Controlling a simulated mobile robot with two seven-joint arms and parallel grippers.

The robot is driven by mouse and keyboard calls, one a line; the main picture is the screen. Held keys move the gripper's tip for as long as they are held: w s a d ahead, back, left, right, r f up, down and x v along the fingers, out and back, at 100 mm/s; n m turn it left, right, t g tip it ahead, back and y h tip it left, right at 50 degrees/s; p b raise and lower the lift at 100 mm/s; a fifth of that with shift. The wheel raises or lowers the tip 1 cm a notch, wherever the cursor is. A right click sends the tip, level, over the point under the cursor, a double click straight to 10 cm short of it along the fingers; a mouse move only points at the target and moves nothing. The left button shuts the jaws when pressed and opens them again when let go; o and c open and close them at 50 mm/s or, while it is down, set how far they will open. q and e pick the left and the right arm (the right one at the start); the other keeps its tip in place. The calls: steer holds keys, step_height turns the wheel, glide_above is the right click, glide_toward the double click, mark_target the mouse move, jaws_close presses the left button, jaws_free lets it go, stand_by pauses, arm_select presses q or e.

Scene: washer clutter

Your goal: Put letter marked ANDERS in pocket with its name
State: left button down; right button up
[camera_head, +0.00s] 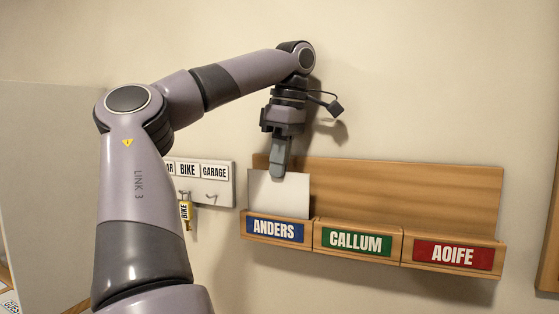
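A plain white letter (279,194) stands upright at the pocket with the blue ANDERS label (275,230), the left one on the wooden wall rack (405,200). Its lower edge is hidden behind the pocket front; no name shows on its visible face. My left gripper (278,172) points down at the letter's top edge. Its fingers look close together there, but I cannot tell whether they grip the letter. The pockets labelled CALLUM (355,242) in green and AOIFE (453,255) in red show no letters. My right gripper is not in view.
A white key board (222,190) with BIKE and GARAGE labels hangs left of the rack, with a yellow-tagged key (186,212) on it. A wooden edge (550,240) stands at the far right.

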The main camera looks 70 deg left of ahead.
arm_select(q)
steer(key=shift+f+b, duration=0.95)
steer(key=shift+f, duration=0.5)
steer(key=c, duration=1.2)
jaws_free()
steer(key=r+p, duration=0.1)
steer(key=r, duration=0.1)
steer(key=r+p, duration=0.1)
steer(key=r, duration=0.1)
steer(key=r+p, duration=0.1)
steer(key=r, duration=0.2)
steer(key=shift+w+d+r, duration=0.1)
steer(key=shift+w+d, duration=0.25)
steer(key=shift+w, duration=0.05)
